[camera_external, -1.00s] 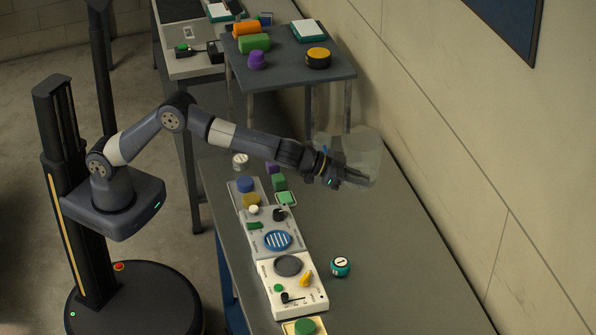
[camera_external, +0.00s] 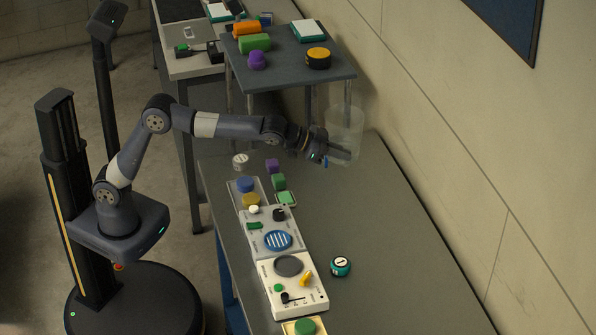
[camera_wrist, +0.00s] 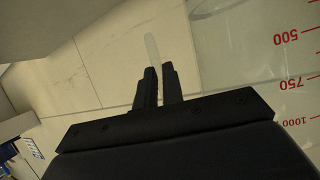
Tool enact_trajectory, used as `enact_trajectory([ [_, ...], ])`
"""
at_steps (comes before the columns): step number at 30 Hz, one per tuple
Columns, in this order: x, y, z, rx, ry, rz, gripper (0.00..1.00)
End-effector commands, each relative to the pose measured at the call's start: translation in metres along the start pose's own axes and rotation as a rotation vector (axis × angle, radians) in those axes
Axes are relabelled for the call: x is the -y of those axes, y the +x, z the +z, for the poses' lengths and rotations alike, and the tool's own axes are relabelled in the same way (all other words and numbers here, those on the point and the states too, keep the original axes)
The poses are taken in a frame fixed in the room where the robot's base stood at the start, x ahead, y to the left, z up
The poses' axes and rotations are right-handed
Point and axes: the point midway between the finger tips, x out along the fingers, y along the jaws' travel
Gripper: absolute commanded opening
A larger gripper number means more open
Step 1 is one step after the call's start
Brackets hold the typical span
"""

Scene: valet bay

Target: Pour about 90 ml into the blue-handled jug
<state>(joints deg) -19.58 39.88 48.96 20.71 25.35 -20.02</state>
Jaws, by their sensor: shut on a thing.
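A clear jug (camera_external: 345,122) is at the far end of the long grey table, close to the wall in the external view. It looks about upright; I cannot tell whether it touches the table. My gripper (camera_external: 345,154) is at its lower near side, shut. In the wrist view my gripper (camera_wrist: 160,75) closes on a pale narrow strip that looks like a handle. The clear jug (camera_wrist: 245,65) fills the right side there, with red marks 500, 750 and 1000. A small blue patch shows by the gripper; whether it is a handle is unclear. Any liquid level is unclear.
A device row (camera_external: 290,282) with knobs and pads runs along the table's left side. A teal round item (camera_external: 340,266) stands right of it. A raised grey shelf (camera_external: 285,77) holds coloured blocks behind the jug. The table's right half is clear.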

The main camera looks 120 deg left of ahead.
Motion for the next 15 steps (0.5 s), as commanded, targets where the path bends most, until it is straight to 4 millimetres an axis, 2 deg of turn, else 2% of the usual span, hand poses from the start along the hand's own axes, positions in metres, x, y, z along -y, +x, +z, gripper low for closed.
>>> enact_trajectory([
  [1, 0.006, -0.003, 0.008, -0.006, 0.001, 0.005, 0.00],
  [15, 0.037, -0.050, 0.033, -0.013, 0.055, 0.132, 0.00],
])
